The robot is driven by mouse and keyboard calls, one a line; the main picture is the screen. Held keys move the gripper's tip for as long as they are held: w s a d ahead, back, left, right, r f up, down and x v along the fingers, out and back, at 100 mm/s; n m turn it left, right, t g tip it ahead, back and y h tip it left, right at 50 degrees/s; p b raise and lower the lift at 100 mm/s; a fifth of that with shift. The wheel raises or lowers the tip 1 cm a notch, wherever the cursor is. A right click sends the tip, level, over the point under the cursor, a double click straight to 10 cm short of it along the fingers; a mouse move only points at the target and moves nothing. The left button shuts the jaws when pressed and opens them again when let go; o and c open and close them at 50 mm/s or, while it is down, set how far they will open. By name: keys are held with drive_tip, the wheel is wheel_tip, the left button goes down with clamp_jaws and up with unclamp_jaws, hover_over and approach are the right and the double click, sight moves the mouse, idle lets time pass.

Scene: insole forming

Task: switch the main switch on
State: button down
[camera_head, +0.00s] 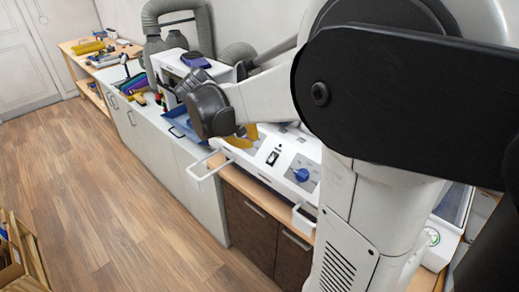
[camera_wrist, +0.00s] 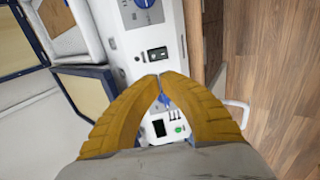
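A black rocker switch (camera_wrist: 157,54) sits on the white machine panel in the wrist view, just beyond my fingertips. It also shows in the head view as a small dark switch (camera_head: 272,158) on the white machine's front. My gripper (camera_wrist: 159,76) has yellow ribbed fingers whose tips meet, with nothing visible between them. In the head view the yellow fingers (camera_head: 245,136) are partly hidden behind my dark wrist and hang over the machine, left of the switch. I cannot tell the switch's position or whether the fingertips touch the panel.
A blue knob (camera_head: 301,175) is right of the switch. A small dark display (camera_wrist: 158,128) and a green button (camera_wrist: 179,129) show between my fingers. A white handle (camera_head: 207,166) juts out from the machine's front. The wooden floor (camera_head: 110,190) in front is clear.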

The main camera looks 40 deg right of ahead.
sight(268, 160)
drive_tip(key=b+x, duration=0.2)
drive_tip(key=x, duration=1.1)
drive_tip(key=shift+a+f, duration=0.1)
drive_tip(key=shift+f, duration=0.25)
drive_tip(key=shift+b, duration=0.3)
drive_tip(key=shift+f+b, duration=0.55)
drive_tip(key=shift+b, duration=0.3)
drive_tip(key=shift+f, duration=0.25)
drive_tip(key=shift+d+r, duration=0.15)
drive_tip(key=shift+d, duration=0.05)
drive_tip(key=shift+r+p, duration=0.3)
drive_tip(key=shift+r, duration=0.3)
drive_tip(key=shift+d, duration=0.2)
drive_tip(key=shift+a+r, duration=0.1)
drive_tip(key=shift+r, duration=0.05)
